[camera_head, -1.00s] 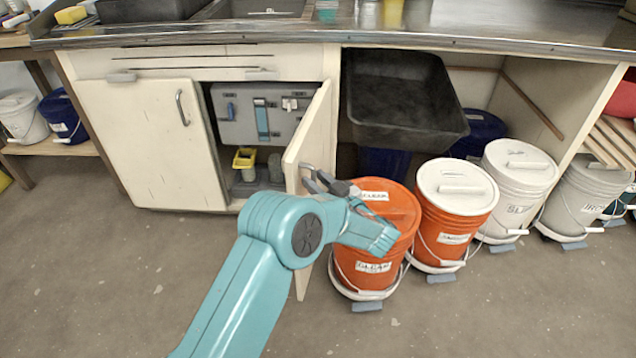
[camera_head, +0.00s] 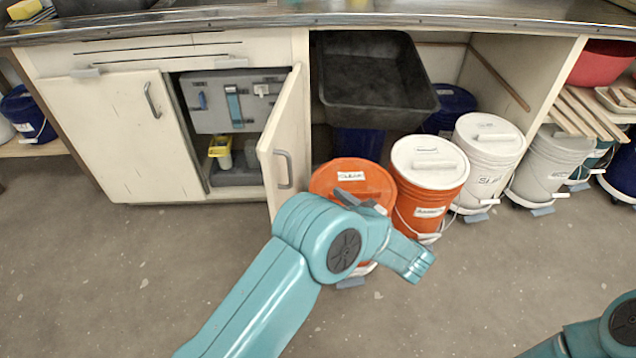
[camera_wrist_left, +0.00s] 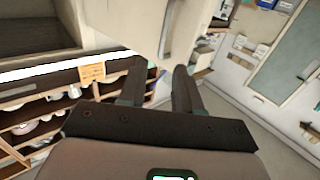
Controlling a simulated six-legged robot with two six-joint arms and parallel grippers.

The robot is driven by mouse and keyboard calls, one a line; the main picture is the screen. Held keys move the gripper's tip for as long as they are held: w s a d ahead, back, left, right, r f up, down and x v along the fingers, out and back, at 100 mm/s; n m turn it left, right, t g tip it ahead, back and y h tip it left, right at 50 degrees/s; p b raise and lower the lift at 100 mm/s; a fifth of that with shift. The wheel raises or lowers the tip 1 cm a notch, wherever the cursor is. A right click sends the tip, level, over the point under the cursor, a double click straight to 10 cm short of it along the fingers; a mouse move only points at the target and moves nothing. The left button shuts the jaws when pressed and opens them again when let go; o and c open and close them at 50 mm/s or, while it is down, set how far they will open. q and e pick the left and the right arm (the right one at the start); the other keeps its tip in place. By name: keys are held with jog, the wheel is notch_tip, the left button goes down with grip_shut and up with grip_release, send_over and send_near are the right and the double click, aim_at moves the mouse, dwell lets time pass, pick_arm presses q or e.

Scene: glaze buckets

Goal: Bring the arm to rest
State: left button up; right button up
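My left gripper (camera_head: 352,200) shows as dark fingers behind the teal wrist of my bent left arm, in front of the orange buckets. In the left wrist view the two fingers (camera_wrist_left: 159,70) stand apart with nothing between them. A pale panel with a handle (camera_wrist_left: 166,35) is beyond the fingertips there. In the head view the open cabinet door (camera_head: 285,140) is to the left of the gripper, and its handle (camera_head: 284,168) is clear of the fingers. Part of my right arm shows at the lower right; its gripper is out of view.
An orange bucket (camera_head: 350,175) is partly hidden by my arm. Another orange bucket (camera_head: 425,200) and a white bucket (camera_head: 490,150) stand to its right. A black basin (camera_head: 370,85) hangs above. A grey case (camera_head: 235,105) is in the open cabinet. Floor at the lower left is clear.

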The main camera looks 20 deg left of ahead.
pick_arm(q)
jog(key=shift+v, duration=0.85)
